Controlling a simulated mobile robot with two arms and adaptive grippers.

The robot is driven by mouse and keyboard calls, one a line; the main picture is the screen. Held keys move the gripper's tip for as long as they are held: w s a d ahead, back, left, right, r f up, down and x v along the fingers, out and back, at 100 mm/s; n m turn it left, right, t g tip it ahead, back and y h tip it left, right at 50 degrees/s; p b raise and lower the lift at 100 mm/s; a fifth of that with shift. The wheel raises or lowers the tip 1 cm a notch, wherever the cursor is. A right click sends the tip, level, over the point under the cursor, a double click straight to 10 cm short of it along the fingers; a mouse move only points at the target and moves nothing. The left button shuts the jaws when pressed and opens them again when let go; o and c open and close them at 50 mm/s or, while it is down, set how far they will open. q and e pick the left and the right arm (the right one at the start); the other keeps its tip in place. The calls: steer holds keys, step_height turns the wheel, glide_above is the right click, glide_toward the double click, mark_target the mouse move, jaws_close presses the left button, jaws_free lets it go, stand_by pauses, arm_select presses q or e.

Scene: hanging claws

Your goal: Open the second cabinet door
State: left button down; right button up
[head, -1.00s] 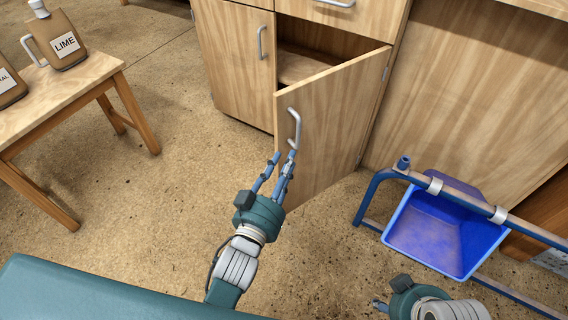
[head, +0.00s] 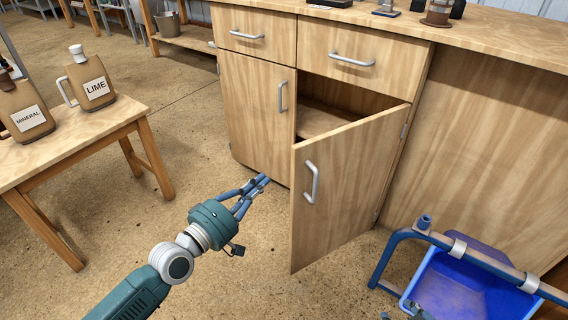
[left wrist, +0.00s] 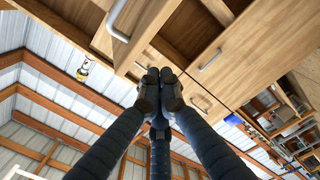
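The cabinet's right door (head: 345,190) stands ajar, swung out on its right-side hinges, with a dark opening behind it. Its grey handle (head: 312,182) is bare, and it also shows in the left wrist view (left wrist: 210,60). The cabinet's left door (head: 258,115) is closed, with its own handle (head: 282,96). My left gripper (head: 264,180) is left of the open door's free edge, apart from the handle. Its fingertips are together and empty, as the left wrist view (left wrist: 160,88) also shows. Only a small part of my right gripper (head: 415,312) shows at the bottom edge.
Two closed drawers (head: 366,55) sit above the doors. A blue bin (head: 460,285) in a blue tube frame stands at lower right, near the open door. A wooden table (head: 75,145) with LIME and MINERAL jugs stands at left. The floor between is clear.

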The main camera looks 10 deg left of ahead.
arm_select(q)
steer(key=w+d+r+n, duration=0.2)
steer(key=w+r+n, duration=0.1)
steer(key=w, duration=0.8)
steer(key=shift+h, duration=0.4)
steer(key=s+d+p, duration=0.2)
steer(key=s, duration=0.1)
steer(key=shift+s+d+f, duration=0.1)
steer(key=shift+s+d, duration=0.05)
steer(key=shift+s, duration=0.05)
arm_select(e)
steer(key=s+d+f+g, duration=0.1)
steer(key=s+f+g, duration=0.1)
steer(key=s, duration=0.3)
steer(key=s+d+f+g+h, duration=0.1)
steer(key=s+d+f+g, duration=0.1)
steer(key=s, duration=0.3)
steer(key=shift+s+g, duration=0.15)
steer(key=shift+g, duration=0.15)
steer(key=shift+d+r, duration=0.1)
steer(key=shift+d, duration=0.05)
